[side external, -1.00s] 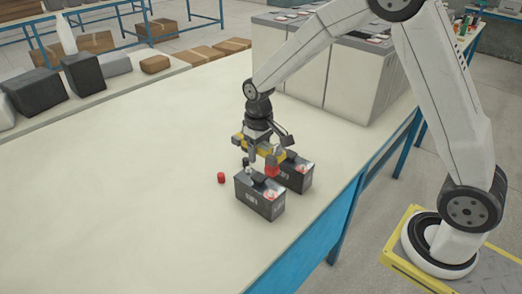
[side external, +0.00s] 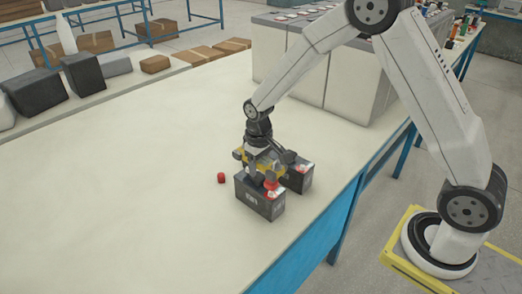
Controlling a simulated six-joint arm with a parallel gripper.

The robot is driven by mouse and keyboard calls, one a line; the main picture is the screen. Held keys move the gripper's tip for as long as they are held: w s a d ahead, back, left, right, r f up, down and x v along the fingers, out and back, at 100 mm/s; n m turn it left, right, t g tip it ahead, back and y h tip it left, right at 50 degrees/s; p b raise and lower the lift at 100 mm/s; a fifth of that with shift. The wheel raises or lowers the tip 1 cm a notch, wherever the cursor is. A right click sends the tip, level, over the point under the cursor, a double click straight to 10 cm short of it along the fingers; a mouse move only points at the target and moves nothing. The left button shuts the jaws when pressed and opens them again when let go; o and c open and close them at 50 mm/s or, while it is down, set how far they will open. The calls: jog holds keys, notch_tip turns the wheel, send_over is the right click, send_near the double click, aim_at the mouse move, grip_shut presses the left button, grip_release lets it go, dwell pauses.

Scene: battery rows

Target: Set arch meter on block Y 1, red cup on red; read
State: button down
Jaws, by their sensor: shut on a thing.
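My gripper (side external: 258,172) is shut on the yellow arch meter (side external: 246,158), which it holds right over the front dark battery block (side external: 260,199). The meter's red cup (side external: 271,186) is at the right end of that block's top, where a red mark also shows. I cannot tell whether the cup touches the terminal. The other cup and the meter's display are hidden by the gripper or too small to make out. A second dark block (side external: 298,178) stands just behind, partly covered by the gripper. Which block is Y 1 cannot be read.
A small red cap (side external: 221,178) lies on the table left of the blocks. Large pale cabinets (side external: 345,80) stand at the back right. Dark boxes (side external: 83,74) line the back left. The left of the table (side external: 110,200) is clear.

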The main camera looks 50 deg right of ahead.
aim_at(263, 159)
jog(key=shift+f, duration=0.4)
jog(key=shift+f, duration=1.25)
dwell(1.6)
grip_release()
jog(key=shift+r, duration=0.1)
jog(key=shift+r, duration=3.85)
jog(key=shift+s, duration=0.15)
jog(key=shift+s+r, duration=0.25)
jog(key=shift+s, duration=0.3)
jog(key=s+r+t, duration=0.2)
jog(key=s, duration=1.3)
jog(key=shift+d+t, duration=0.3)
jog(key=shift+d, duration=0.1)
